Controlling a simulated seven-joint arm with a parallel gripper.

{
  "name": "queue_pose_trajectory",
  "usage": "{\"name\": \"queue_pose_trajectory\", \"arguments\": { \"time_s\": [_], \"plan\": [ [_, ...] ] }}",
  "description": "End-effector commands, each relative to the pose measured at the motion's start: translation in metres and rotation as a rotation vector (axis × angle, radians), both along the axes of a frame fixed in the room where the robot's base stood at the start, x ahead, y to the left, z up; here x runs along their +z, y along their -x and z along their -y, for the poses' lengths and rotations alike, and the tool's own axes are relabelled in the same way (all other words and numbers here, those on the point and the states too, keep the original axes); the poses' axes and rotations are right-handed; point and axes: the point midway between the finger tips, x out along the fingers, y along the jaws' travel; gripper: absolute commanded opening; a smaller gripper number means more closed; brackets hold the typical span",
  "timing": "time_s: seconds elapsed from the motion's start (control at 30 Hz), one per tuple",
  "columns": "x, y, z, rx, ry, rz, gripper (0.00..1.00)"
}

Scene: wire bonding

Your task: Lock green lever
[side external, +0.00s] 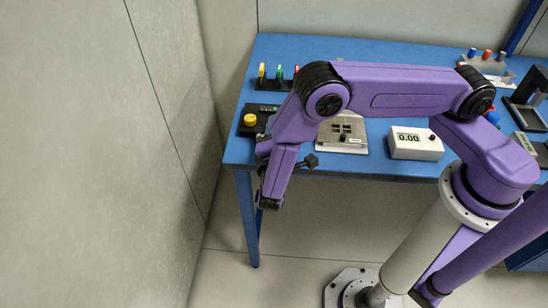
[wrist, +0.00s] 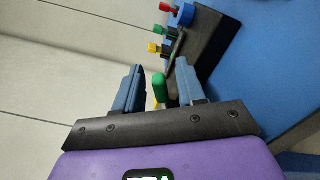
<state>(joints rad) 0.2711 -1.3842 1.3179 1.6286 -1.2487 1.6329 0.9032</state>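In the side view a green lever (side external: 279,72) stands upright on a black base at the back left of the table, between a yellow lever (side external: 262,71) and a red one (side external: 297,69). In the wrist view my gripper (wrist: 158,84) is open. A green rounded handle (wrist: 158,87) shows between its fingers, with gaps on both sides. Its depth, and whether it is the green lever, I cannot tell. A bit of yellow (wrist: 155,103) shows below it.
In the wrist view, red (wrist: 165,8), green (wrist: 158,30) and yellow (wrist: 153,48) knobs sit beside a dark panel (wrist: 212,42). On the table are a yellow button (side external: 250,119), a metal fixture (side external: 330,140) and a white meter (side external: 415,148) reading 0.00. A wall stands left.

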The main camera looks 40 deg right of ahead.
Motion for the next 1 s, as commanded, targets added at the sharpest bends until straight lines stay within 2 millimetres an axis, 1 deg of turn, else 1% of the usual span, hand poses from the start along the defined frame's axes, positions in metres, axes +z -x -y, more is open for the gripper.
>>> {"name": "queue_pose_trajectory", "arguments": {
  "time_s": [0.03, 0.4, 0.6, 0.8, 1.0],
  "plan": [
    [0.0, 0.006, -0.007, 0.004, -0.001, 0.001, 0.39],
    [0.0, 0.061, -0.062, 0.007, -0.001, 0.001, 0.39],
    [0.0, 0.089, -0.089, 0.004, -0.001, 0.001, 0.39],
    [0.0, 0.108, -0.108, 0.004, 0.0, 0.0, 0.39],
    [0.0, 0.114, -0.114, 0.002, -0.001, -0.001, 0.39]
  ]
}}
